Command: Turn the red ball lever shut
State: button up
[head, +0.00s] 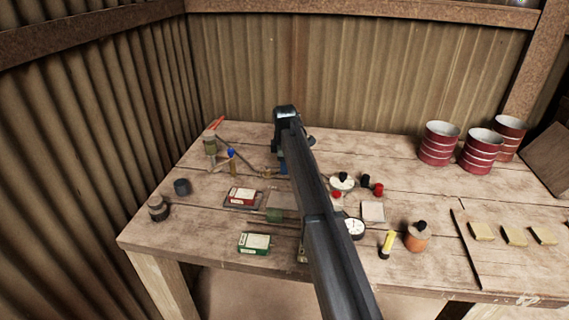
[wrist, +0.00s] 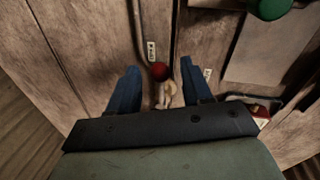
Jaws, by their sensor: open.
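The red ball (wrist: 159,71) of the lever shows in the wrist view, between my gripper's two blue fingers. A pale brass-coloured fitting (wrist: 166,96) lies just below it in that picture. My gripper (wrist: 159,66) is open, with a finger on each side of the ball and visible gaps to both. I cannot tell how far the fingertips are above or below the ball. In the head view my gripper (head: 283,163) points down over the middle of the bench. My arm hides much of that spot, and I cannot make out the red ball there. The lever's angle is unclear.
Small labels (wrist: 151,50) lie near the ball, and a green round knob (wrist: 270,8) is at the wrist view's top right. On the wooden bench (head: 160,235) are a red box (head: 242,197), a green box (head: 254,243), a gauge (head: 354,228) and red cans (head: 438,143).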

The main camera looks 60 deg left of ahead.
grip_shut()
dwell(0.4)
